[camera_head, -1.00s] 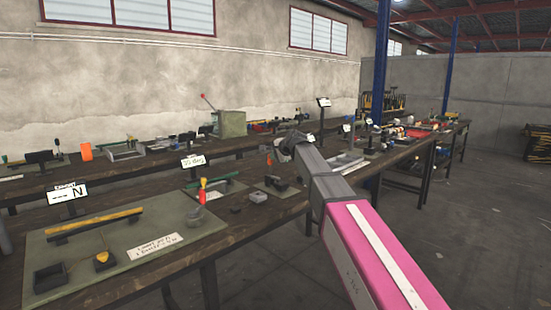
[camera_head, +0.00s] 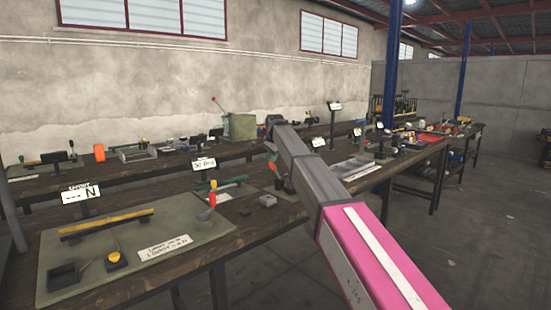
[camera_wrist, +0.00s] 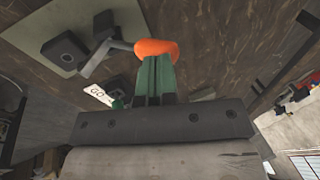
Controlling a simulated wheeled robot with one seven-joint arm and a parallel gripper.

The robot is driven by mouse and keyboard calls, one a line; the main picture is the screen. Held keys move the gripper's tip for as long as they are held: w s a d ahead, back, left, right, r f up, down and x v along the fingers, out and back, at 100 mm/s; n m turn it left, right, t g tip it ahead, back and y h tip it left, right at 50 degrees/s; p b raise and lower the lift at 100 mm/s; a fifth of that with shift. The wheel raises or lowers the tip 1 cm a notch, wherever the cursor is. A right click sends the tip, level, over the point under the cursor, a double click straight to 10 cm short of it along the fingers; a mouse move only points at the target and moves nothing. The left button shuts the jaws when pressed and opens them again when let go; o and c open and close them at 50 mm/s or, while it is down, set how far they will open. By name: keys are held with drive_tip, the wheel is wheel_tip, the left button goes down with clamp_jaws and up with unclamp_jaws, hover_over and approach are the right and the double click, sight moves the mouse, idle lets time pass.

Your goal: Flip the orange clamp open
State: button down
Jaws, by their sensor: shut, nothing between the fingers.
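The orange clamp shows in the wrist view as a bulky orange handle (camera_wrist: 157,48) on a bent grey lever at top centre. The lever runs left toward a dark block on a green-grey plate. My gripper (camera_wrist: 156,62) has green fingers, shut together and empty, with their tips right at the handle. I cannot tell whether they touch it. In the head view the handle (camera_head: 273,161) is a small orange spot below my wrist, at the front bench's right part. My arm hides some of what lies behind it.
The front bench holds a green mat (camera_head: 190,232) with a yellow bar (camera_head: 108,220), and a red-orange upright handle (camera_head: 212,199). A sign (camera_head: 203,164) stands behind. A second bench with tools runs along the wall. Floor at right is clear.

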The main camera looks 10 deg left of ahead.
drive_tip(key=shift+w+a+f, duration=0.7)
drive_tip(key=shift+a+f, duration=0.1)
drive_tip(key=shift+a, duration=0.15)
drive_tip(key=shift+w+a+f, duration=0.45)
drive_tip(key=shift+a+f, duration=0.1)
drive_tip(key=shift+f, duration=0.25)
wheel_tip(320, 180, up, 14)
drive_tip(key=s+a, duration=0.1)
drive_tip(key=shift+a+f, duration=0.25)
drive_tip(key=shift+a, duration=0.1)
drive_tip(key=shift+s, duration=0.15)
